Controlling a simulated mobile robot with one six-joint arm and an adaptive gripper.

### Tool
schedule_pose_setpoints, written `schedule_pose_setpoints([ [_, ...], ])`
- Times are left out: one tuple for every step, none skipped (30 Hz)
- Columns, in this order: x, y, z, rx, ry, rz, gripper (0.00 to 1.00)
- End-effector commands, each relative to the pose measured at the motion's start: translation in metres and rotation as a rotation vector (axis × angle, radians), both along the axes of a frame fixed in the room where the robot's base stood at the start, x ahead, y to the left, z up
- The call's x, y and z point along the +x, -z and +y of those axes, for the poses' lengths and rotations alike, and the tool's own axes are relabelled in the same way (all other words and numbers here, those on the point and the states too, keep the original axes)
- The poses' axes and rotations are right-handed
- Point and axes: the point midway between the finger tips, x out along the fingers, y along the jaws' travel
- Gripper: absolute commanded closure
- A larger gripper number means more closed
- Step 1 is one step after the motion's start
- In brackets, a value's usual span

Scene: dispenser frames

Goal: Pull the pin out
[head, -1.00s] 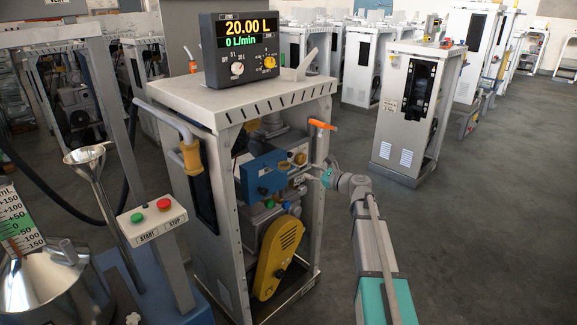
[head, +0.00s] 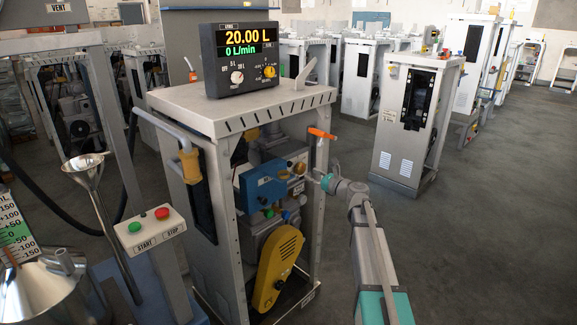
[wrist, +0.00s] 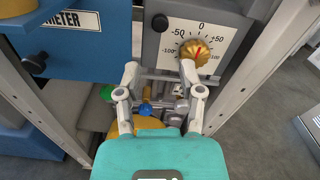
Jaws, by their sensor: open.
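My gripper (wrist: 160,68) is open and empty in the wrist view, its fingers spread before the open dispenser frame. The right fingertip lies close to a gold knob with a red pointer (wrist: 196,52) on a white dial plate (wrist: 222,22); I cannot tell if they touch. Small blue, green and grey parts show between and below the fingers. A black knob (wrist: 160,22) sits on the plate's upper left. I cannot tell for certain which part is the pin. In the head view my gripper (head: 314,177) reaches the frame's right side, its fingertips hard to make out.
A blue meter box (head: 262,187) stands left of the gripper. The frame's upright post (wrist: 245,75) is close on the right. An orange-handled lever (head: 322,133) juts out above my wrist. A yellow cover (head: 277,268) is below. Open floor (head: 475,240) lies to the right.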

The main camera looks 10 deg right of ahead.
Motion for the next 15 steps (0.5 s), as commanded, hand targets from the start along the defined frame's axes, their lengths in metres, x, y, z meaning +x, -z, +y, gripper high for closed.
schedule_pose_setpoints([
  [0.007, 0.0, 0.004, 0.0, -0.001, 0.0, 0.51],
  [0.011, 0.0, 0.007, 0.0, -0.001, 0.0, 0.51],
  [0.015, 0.0, 0.01, 0.0, -0.002, 0.0, 0.51],
  [0.019, 0.0, 0.013, 0.0, -0.002, 0.0, 0.51],
  [0.023, 0.0, 0.015, 0.0, -0.002, 0.0, 0.51],
  [0.028, 0.0, 0.019, 0.0, -0.002, 0.0, 0.51],
  [0.031, 0.0, 0.022, 0.0, -0.002, 0.0, 0.51],
  [0.035, 0.0, 0.025, 0.0, -0.002, 0.0, 0.51],
  [0.04, 0.0, 0.028, 0.0, -0.002, 0.0, 0.51],
  [0.044, 0.0, 0.031, 0.0, -0.002, 0.0, 0.51],
  [0.048, 0.0, 0.034, 0.0, -0.002, 0.0, 0.51],
  [0.053, 0.0, 0.037, 0.0, -0.002, 0.0, 0.51],
  [0.057, 0.0, 0.04, 0.0, -0.002, 0.0, 0.51],
  [0.06, 0.0, 0.043, 0.0, -0.002, 0.0, 0.51],
  [0.065, 0.0, 0.047, 0.0, -0.002, 0.0, 0.51],
])
